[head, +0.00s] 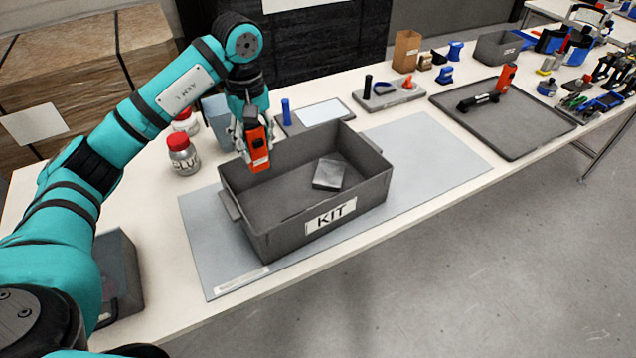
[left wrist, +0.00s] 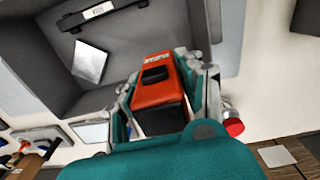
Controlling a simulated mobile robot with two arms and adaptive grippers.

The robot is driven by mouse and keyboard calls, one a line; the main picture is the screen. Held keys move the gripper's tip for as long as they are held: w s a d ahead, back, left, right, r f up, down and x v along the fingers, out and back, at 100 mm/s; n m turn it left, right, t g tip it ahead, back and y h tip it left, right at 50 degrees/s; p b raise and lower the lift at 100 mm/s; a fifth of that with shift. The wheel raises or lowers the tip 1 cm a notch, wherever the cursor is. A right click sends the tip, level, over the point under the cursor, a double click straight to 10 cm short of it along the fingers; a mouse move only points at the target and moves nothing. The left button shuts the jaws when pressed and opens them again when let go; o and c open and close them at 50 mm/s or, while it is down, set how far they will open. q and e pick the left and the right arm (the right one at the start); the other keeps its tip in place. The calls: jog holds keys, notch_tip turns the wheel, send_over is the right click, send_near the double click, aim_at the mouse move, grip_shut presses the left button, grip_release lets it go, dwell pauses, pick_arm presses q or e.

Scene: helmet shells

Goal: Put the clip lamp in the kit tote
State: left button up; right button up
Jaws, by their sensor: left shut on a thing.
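My left gripper (head: 252,138) is shut on an orange and black block-like thing, which I take to be the clip lamp (head: 258,155). It holds the lamp tilted, above the left back part of the grey kit tote (head: 281,236). In the left wrist view the orange lamp (left wrist: 156,85) sits between the fingers, with the tote (left wrist: 40,72) beyond it. A small grey box (head: 328,174) lies on the tote floor; the rest of the floor that shows is bare. My right gripper is out of view.
The tote stands on a grey-blue mat (head: 432,145). Red-lidded jars (head: 183,155) stand left of it. A flat holder with a blue item (head: 286,110) is behind it. A dark tray (head: 540,135) with orange and black items lies right. The mat right of the tote is clear.

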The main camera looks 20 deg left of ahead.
pick_arm(q)
jog(key=shift+w+f, duration=0.2)
jog(key=shift+f, duration=0.35)
jog(key=shift+w+f, duration=0.2)
jog(key=shift+f, duration=0.35)
jog(key=shift+s+f+b, duration=0.15)
jog(key=shift+f+b, duration=0.15)
jog(key=shift+b, duration=0.1)
jog(key=f, duration=0.3)
jog(key=f+p, duration=0.1)
jog(key=f, duration=0.1)
jog(key=shift+s+f, duration=0.1)
jog(key=shift+s, duration=0.2)
notch_tip(320, 180, down, 4)
jog(key=shift+f+p, duration=0.15)
jog(key=shift+p, duration=0.2)
jog(key=shift+w+f, duration=0.1)
jog(key=shift+f, duration=0.2)
jog(key=o, duration=1.2)
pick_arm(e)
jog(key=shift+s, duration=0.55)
